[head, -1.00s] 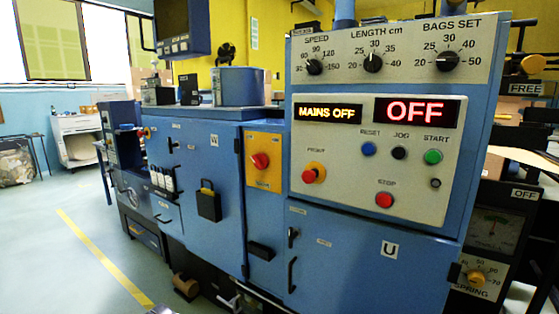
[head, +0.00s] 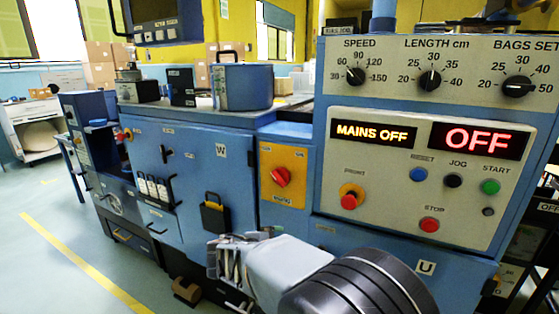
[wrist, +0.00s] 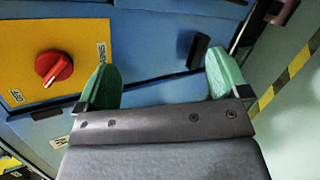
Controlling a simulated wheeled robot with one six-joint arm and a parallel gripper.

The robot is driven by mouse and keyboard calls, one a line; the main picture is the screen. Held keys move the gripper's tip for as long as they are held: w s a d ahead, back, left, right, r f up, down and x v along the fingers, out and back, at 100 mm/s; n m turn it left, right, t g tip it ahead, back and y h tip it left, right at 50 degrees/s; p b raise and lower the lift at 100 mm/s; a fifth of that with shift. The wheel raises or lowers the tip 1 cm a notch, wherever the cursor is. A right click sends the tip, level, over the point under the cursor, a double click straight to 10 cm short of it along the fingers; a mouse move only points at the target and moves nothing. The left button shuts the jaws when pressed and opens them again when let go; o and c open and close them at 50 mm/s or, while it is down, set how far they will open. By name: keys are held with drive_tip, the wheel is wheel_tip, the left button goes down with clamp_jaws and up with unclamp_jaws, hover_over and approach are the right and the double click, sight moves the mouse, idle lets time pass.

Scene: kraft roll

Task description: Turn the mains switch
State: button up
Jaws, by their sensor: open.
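The mains switch is a red rotary knob (head: 281,177) on a yellow plate (head: 291,153) on the blue cabinet front. The display to its right reads MAINS OFF (head: 373,133). In the wrist view the red knob (wrist: 53,68) is at the left, its grip bar slanted. My gripper (wrist: 162,77) shows there with two green fingers wide apart and nothing between them; the knob lies outside them, left of the left finger. In the head view my gripper (head: 222,258) is below and left of the switch, apart from it; its fingertips are hard to make out.
The control panel (head: 470,215) with knobs and buttons stands right of the switch. A black padlock-shaped piece (head: 215,214) hangs on the door left of it. A red-and-yellow button (head: 350,198) juts out nearby. Open floor with a yellow line (head: 80,262) is at the left.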

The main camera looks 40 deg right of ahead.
sight(278, 181)
drive_tip(key=w+d+r+n+t+h+p, duration=0.1)
drive_tip(key=w+r+n+t+h+p, duration=0.4)
drive_tip(key=w+r, duration=0.5)
drive_tip(key=shift+n+t+y, duration=0.3)
drive_tip(key=shift+n+y, duration=0.2)
drive_tip(key=shift+n, duration=0.2)
drive_tip(key=x, duration=0.8)
drive_tip(key=p+x, duration=0.1)
drive_tip(key=x, duration=0.4)
drive_tip(key=shift+s+d+r, duration=0.1)
drive_tip(key=shift+r, duration=0.15)
drive_tip(key=c, duration=0.9)
drive_tip(key=shift+c, duration=0.2)
drive_tip(key=shift+f+b, duration=0.15)
drive_tip(key=shift+b, duration=0.3)
